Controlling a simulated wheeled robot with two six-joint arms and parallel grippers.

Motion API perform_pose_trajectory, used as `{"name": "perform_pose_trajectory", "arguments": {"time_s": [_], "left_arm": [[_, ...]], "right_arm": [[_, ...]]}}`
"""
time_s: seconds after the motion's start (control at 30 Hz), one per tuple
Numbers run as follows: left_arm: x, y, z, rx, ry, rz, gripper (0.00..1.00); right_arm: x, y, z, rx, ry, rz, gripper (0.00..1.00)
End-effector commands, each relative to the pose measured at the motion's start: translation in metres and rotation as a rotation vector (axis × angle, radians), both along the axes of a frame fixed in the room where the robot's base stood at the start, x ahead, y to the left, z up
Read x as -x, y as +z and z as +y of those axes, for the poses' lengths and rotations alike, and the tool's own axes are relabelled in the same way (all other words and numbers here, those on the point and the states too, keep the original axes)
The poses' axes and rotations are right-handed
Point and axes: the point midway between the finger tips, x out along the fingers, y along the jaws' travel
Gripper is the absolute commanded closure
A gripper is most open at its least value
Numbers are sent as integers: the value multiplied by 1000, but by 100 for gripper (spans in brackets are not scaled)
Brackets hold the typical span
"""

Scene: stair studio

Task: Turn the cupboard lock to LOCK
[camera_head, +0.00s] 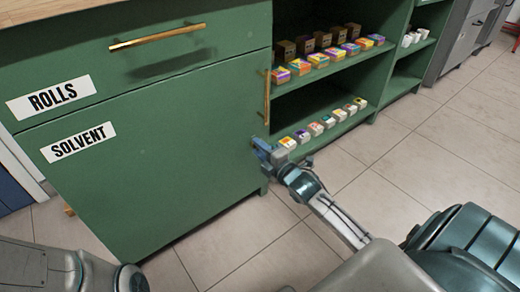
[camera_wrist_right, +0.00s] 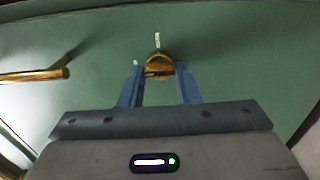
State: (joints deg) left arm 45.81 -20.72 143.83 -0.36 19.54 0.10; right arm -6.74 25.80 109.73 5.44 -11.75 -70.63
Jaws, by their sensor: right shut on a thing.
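The cupboard is green, and its door (camera_head: 170,175) carries a white SOLVENT label (camera_head: 78,142). The brass cupboard lock (camera_wrist_right: 158,62) shows in the right wrist view as a round knob on the green door face. A pale upright mark stands above it and a smaller one is at its left; neither can be read. My right gripper (camera_head: 262,150) is at the door's right edge, below the upright handle. In the wrist view its blue fingers (camera_wrist_right: 160,80) are shut on the lock, one on each side. In the head view the gripper hides the lock. My left gripper is out of view.
A brass door handle (camera_head: 267,97) is close above my right gripper. A drawer marked ROLLS (camera_head: 50,97) is above the door. Open shelves (camera_head: 335,72) with several small coloured boxes stand to the right. The tiled floor (camera_head: 400,175) in front is clear.

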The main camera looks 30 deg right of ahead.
Motion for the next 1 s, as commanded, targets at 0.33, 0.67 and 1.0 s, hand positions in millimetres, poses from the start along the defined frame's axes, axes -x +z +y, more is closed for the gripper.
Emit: {"name": "perform_pose_trajectory", "arguments": {"time_s": [0.33, 0.67, 1.0], "left_arm": [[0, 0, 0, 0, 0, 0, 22], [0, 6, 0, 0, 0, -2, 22], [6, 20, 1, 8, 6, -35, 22]], "right_arm": [[0, 0, 0, 0, 0, 1, 49], [6, 1, -1, 0, -2, 3, 49], [37, 0, -3, 3, -1, 3, 49]]}}
